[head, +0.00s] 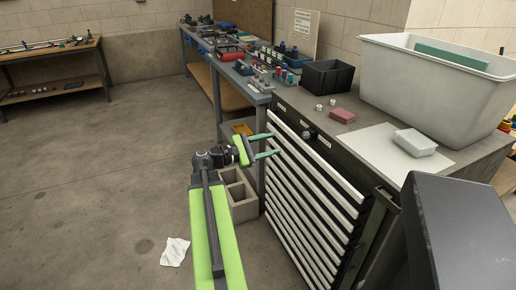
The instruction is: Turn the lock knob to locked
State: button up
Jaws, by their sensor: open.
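A dark tool cabinet (300,110) with several pale drawer fronts stands at the right. A small dark round knob (307,135) sits on the top strip of its front, between pale labels. It is too small to tell which way it is turned. My gripper (275,143) has two green fingers spread apart with nothing between them. The fingertips point right, at the left end of the cabinet front, left of the knob and apart from it.
A large grey bin (405,80), a black box (326,74), a red block (342,116) and a pale box (415,142) stand on the cabinet top. A divided concrete block (240,195) stands beside the cabinet. The floor (90,190) at left is mostly clear, with crumpled paper (175,251).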

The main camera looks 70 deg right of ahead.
jog(key=v, duration=0.4)
jog(key=shift+w+a, duration=0.2)
